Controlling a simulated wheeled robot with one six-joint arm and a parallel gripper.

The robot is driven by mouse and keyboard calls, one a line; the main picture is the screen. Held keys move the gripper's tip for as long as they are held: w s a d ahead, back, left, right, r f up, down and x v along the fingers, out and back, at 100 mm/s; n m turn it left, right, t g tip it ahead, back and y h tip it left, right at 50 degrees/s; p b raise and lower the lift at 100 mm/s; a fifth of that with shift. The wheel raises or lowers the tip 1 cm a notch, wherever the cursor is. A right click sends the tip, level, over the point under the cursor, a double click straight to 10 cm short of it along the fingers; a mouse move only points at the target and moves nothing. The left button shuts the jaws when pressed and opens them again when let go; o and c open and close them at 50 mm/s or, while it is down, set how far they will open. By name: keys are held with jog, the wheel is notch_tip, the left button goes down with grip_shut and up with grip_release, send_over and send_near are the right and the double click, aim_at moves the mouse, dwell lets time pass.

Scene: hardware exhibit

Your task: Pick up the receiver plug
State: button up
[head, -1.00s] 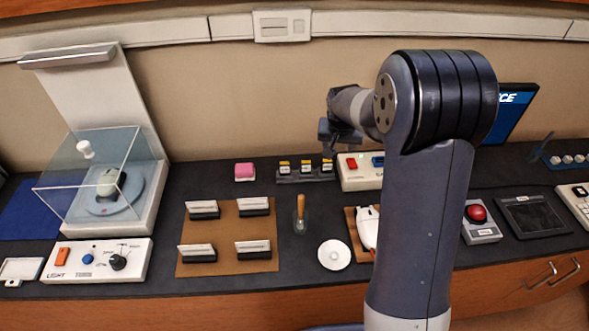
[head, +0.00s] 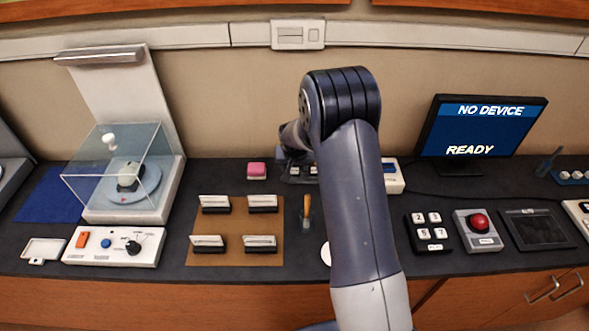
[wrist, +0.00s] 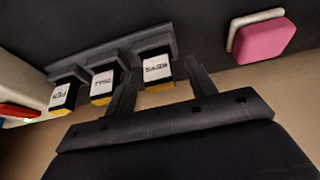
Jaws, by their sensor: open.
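A dark rack (wrist: 110,58) in the wrist view holds three small black-and-yellow plugs with white labels, in a row. The labels appear upside down and I cannot read them surely, so I cannot tell which is the receiver plug. My gripper (wrist: 160,82) is open, its fingers on either side of the end plug (wrist: 157,68), the one nearest the pink block; contact is not clear. The middle plug (wrist: 102,86) and the other end plug (wrist: 64,95) are outside the fingers. In the head view, my arm hides part of the rack (head: 297,179) and most of my gripper.
A pink block (head: 257,170) sits left of the rack; it also shows in the wrist view (wrist: 266,40). A white box (head: 393,178) stands right of it. A brown mat (head: 236,229) with several card holders and a wooden-handled tool (head: 306,207) lie in front.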

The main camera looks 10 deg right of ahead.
jog(key=shift+f, duration=0.25)
jog(key=shift+c, duration=0.2)
jog(key=c, duration=1)
